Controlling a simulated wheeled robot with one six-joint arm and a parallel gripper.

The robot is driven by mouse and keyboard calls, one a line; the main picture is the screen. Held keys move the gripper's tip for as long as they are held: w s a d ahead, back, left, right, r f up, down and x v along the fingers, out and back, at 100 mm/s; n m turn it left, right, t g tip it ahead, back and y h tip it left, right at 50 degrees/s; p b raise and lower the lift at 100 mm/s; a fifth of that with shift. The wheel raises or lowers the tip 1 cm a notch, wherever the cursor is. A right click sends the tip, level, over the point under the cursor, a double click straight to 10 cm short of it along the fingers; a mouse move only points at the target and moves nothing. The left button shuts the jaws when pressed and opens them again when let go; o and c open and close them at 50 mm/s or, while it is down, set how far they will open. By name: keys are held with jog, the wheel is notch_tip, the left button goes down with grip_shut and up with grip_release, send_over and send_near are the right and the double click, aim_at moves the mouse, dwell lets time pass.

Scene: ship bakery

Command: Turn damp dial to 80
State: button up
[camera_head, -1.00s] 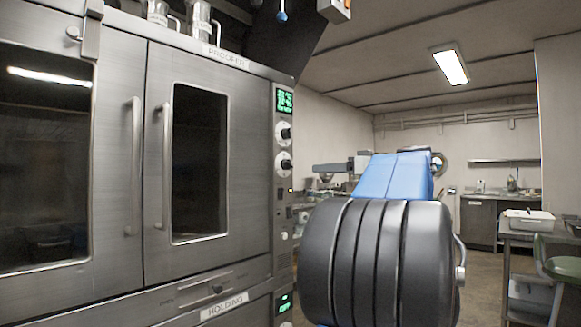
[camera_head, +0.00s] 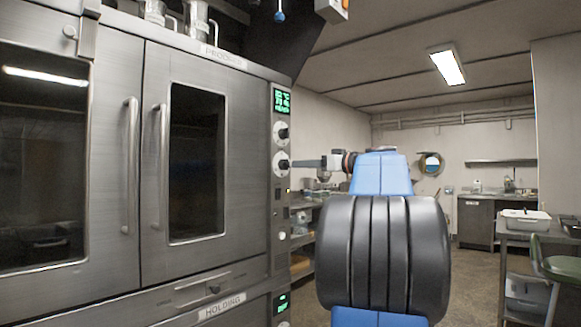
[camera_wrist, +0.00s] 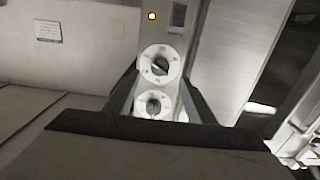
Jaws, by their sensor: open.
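The proofer's control panel has two white round dials with dark knobs, an upper dial (camera_head: 281,133) and a lower dial (camera_head: 281,164). Above them a green display (camera_head: 282,101) is lit, its figures too small to read surely. My gripper (camera_head: 302,163) is at the lower dial's height, just right of it in the head view. In the wrist view, which looks upside down, both dials show between my open, empty fingers (camera_wrist: 160,84): the lower dial (camera_wrist: 161,64) and the upper dial (camera_wrist: 153,104). I cannot read which dial is damp, nor tell whether a finger touches a knob.
The proofer doors (camera_head: 193,160) with upright handles are left of the panel. A second green display (camera_head: 282,302) is on the holding unit below. Shelves (camera_head: 302,235) stand behind my arm.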

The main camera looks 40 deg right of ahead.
aim_at(289, 165)
jog(key=w, duration=0.5)
jog(key=w+a, duration=0.1)
jog(key=w, duration=0.1)
jog(key=shift+w, duration=0.2)
jog(key=shift+c, duration=0.5)
jog(key=c, duration=0.9)
